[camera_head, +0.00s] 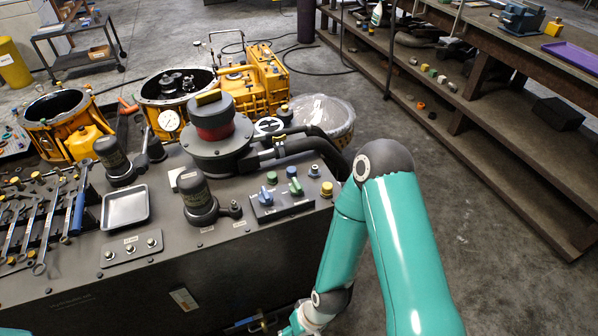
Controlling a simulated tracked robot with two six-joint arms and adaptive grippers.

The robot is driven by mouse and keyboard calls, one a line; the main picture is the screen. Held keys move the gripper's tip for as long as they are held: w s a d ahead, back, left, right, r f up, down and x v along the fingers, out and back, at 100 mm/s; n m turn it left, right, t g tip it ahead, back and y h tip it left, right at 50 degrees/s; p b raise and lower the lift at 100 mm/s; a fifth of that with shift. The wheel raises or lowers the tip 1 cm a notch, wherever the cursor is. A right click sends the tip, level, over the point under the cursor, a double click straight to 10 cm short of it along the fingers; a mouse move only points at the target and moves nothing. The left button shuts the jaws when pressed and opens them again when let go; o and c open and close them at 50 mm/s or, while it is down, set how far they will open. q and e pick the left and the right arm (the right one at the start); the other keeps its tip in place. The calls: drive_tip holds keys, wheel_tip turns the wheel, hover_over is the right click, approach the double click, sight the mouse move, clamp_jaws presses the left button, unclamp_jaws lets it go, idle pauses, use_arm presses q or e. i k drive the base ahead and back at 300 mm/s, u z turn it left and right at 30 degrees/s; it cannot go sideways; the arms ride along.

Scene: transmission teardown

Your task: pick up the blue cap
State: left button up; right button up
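A small blue cap (313,170) stands on the right part of the grey bench top, near its right edge, just behind a yellow-brown cap (327,189). Blue knobs (265,195) also show on a dark control box to its left, so I cannot be sure which blue piece is meant. My teal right arm reaches in from the lower right and bends down beside the bench, apart from the caps. My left gripper is not in view.
A silver tray (125,207), wrenches (40,225) and dark cylindrical parts (199,200) occupy the bench's left and middle. A large dark round housing with hoses (218,150) stands behind the control box (281,207). A long shelf unit (490,105) is at right, with open floor between.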

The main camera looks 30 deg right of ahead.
sight(290, 171)
drive_tip(key=z, duration=3.25)
drive_tip(key=i, duration=0.1)
drive_tip(key=u, duration=4.35)
drive_tip(key=k, duration=1.05)
drive_tip(key=z, duration=0.9)
drive_tip(key=i, duration=1)
drive_tip(key=u, duration=0.05)
